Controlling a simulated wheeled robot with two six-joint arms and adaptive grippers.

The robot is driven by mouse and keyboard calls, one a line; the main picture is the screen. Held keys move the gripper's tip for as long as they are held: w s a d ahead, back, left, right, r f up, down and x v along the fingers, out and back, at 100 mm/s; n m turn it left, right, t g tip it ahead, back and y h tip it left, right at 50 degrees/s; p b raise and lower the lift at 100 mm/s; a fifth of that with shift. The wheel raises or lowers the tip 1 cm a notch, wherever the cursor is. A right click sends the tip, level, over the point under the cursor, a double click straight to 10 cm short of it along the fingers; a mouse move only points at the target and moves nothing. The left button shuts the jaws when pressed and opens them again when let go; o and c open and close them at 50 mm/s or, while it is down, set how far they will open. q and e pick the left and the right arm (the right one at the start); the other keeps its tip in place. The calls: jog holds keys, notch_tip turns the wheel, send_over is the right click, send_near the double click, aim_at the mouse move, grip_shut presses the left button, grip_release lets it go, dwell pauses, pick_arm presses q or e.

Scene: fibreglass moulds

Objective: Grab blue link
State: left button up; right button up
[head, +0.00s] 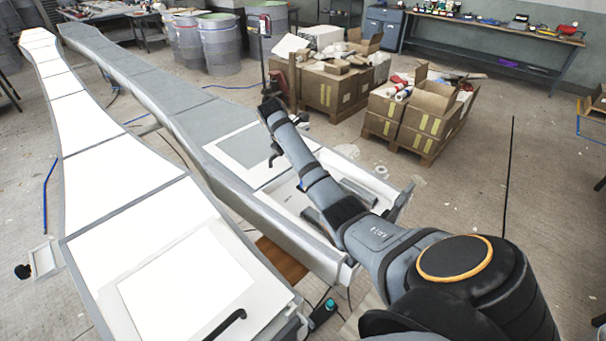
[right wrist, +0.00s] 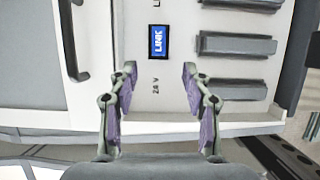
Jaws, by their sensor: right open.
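The blue link (right wrist: 158,41) is a small blue rectangle with white "LINK" lettering and a dark border, set on a white panel (right wrist: 125,85) in the right wrist view. My right gripper (right wrist: 160,72) is open and empty. Its two fingertips lie either side of the line below the link, apart from it in the picture. I cannot tell the depth between tips and panel. In the head view my right arm reaches over the white panel end of the right mould (head: 225,112), and its fingers cannot be made out. My left gripper is not in view.
Grey bars (right wrist: 237,45) lie right of the link and a dark handle (right wrist: 70,45) left of it. A second long mould (head: 90,120) runs along the left. Cardboard boxes (head: 330,85) and drums (head: 220,45) stand behind. Floor at the right is largely clear.

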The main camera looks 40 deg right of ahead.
jog(key=x, duration=0.5)
jog(key=shift+w+f+p, duration=0.25)
jog(key=shift+p, duration=0.1)
jog(key=shift+d+f, duration=0.1)
jog(key=shift+f, duration=0.2)
jog(key=shift+w+d+f, duration=0.15)
jog(key=shift+f, duration=0.25)
jog(key=x, duration=0.1)
jog(key=p+x, duration=0.1)
jog(key=x, duration=0.2)
jog(key=shift+s, duration=0.3)
jog(key=shift+d+f, duration=0.15)
jog(key=shift+f, duration=0.25)
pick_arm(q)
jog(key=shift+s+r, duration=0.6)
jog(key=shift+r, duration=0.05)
pick_arm(e)
grip_shut()
